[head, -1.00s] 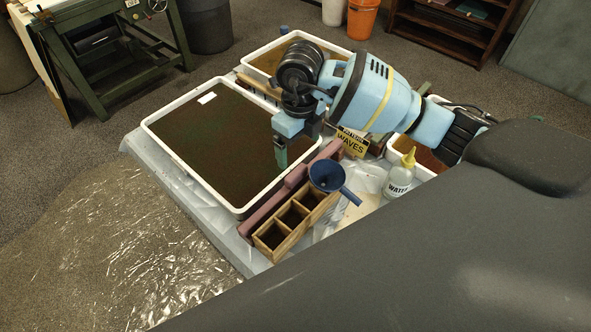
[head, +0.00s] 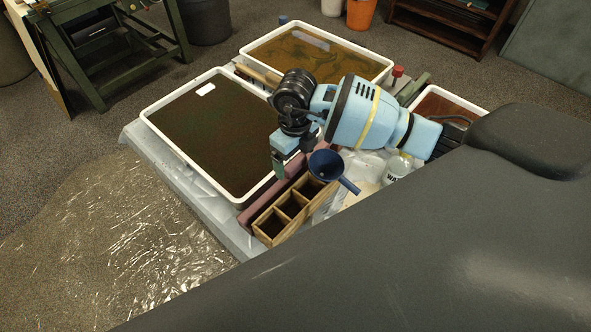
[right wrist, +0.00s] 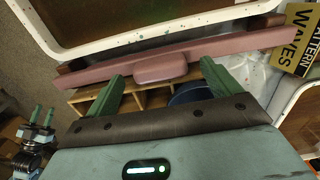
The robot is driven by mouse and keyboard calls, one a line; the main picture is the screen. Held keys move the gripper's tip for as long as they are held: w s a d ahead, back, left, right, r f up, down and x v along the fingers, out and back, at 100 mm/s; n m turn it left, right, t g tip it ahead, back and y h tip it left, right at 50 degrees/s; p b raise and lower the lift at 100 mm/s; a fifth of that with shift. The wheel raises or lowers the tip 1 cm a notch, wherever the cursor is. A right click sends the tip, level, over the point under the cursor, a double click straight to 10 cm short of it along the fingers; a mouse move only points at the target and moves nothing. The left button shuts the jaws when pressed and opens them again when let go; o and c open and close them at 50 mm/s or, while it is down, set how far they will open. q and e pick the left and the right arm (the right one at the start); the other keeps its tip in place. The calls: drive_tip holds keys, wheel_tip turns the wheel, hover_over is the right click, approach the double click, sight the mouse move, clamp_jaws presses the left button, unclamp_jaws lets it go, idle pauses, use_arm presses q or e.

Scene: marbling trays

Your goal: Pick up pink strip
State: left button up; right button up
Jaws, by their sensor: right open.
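The pink strip (head: 258,209) is a long dull-pink bar with a raised block at its middle. It lies between the large dark tray and the wooden compartment box, partly hidden by my right gripper (head: 279,166). In the right wrist view the strip (right wrist: 205,48) runs across the picture, and its raised block shows between the green fingertips of my right gripper (right wrist: 162,72). That gripper is open and empty; whether it touches the strip I cannot tell. My left gripper (right wrist: 43,116) shows small at the left of the right wrist view, its fingers apart and empty.
The large tray (head: 187,168) lies beyond the strip. A water bottle (head: 397,170) is to the right. A yellow sign (right wrist: 300,38) is near the strip's right end.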

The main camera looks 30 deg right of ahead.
drive_tip(key=shift+f, duration=0.3)
drive_tip(key=c, duration=1)
drive_tip(key=shift+o, duration=0.2)
drive_tip(key=shift+r, duration=0.2)
wheel_tip(320, 180, up, 18)
drive_tip(key=shift+p, duration=0.45)
drive_tip(key=shift+f, duration=0.15)
